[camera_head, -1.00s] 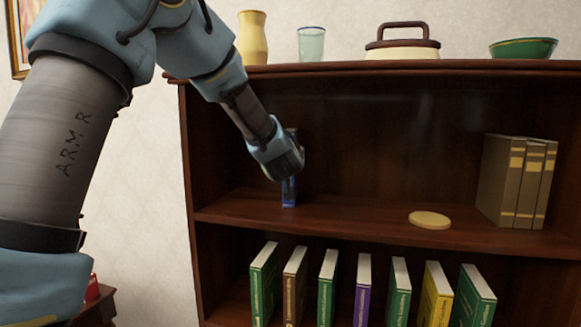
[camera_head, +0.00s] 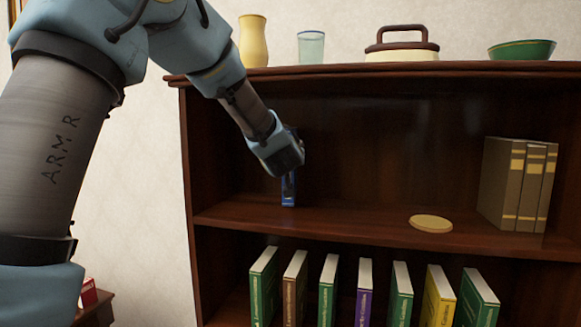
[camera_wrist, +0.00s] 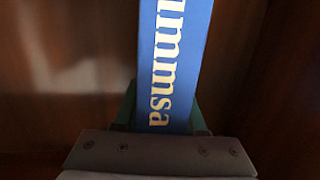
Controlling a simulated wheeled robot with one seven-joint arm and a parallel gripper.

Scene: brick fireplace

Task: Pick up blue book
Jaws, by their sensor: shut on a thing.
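The blue book (camera_head: 289,189) stands upright near the left end of the bookcase's upper shelf, mostly hidden behind my gripper in the head view. In the wrist view the blue book (camera_wrist: 172,60) shows its spine with pale lettering. My gripper (camera_head: 285,172) reaches into the shelf from the upper left. In the wrist view my gripper (camera_wrist: 166,118) has a green finger on each side of the spine and is shut on the book. The book's lower end appears at or just above the shelf; I cannot tell whether it touches.
The upper shelf (camera_head: 350,222) holds a round tan disc (camera_head: 430,223) and several brown volumes (camera_head: 517,185) at the right. Several coloured books (camera_head: 364,290) stand on the shelf below. A yellow vase (camera_head: 252,40), a glass (camera_head: 311,47), a lidded pot (camera_head: 402,45) and a green bowl (camera_head: 522,49) stand on top.

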